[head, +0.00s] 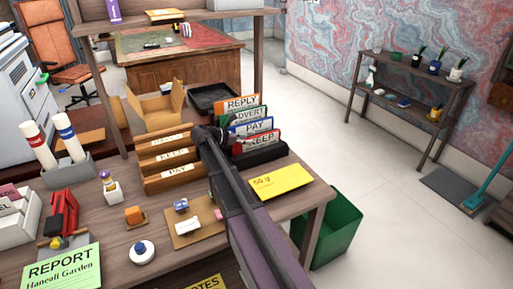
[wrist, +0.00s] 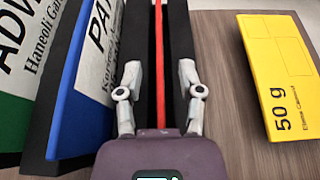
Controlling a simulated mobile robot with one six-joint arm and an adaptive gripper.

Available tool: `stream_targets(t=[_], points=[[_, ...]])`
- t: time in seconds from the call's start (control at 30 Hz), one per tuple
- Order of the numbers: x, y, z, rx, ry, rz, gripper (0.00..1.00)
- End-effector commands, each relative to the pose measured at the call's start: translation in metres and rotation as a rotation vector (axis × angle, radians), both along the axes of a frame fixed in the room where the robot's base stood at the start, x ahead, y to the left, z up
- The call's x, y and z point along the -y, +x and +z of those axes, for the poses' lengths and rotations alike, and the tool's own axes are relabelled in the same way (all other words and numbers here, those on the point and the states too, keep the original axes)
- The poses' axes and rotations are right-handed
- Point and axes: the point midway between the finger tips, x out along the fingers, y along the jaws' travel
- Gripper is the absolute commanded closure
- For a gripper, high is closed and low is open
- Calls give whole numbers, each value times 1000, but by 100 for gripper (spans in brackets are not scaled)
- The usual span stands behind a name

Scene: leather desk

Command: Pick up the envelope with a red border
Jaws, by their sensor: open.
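My gripper (wrist: 158,85) is open, its two fingers on either side of a thin upright red edge (wrist: 159,60), with gaps to both. This edge is seen from above, so I cannot tell whether it is an envelope or a divider. In the head view my gripper (head: 222,133) is at the left end of the card rack, partly hidden by my arm. A red-edged card marked KEEP (head: 262,140) stands at the front of that rack. No envelope with a clearly visible red border shows elsewhere.
Blue PAY (wrist: 98,60) and green ADVERT (wrist: 25,60) cards stand left of my fingers. A yellow 50 g envelope (wrist: 280,70) lies flat on the desk to the right. Wooden sorters (head: 165,185) stand left of the rack. A green bin (head: 335,230) stands beside the desk.

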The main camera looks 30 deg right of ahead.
Motion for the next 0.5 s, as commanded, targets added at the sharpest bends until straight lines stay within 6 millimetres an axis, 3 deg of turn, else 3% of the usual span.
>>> stream_targets(t=[0.1,0.27,0.5], points=[[0,0,0,0,0,0,51],[0,0,0,0,0,0,99],[0,0,0,0,0,0,100]])
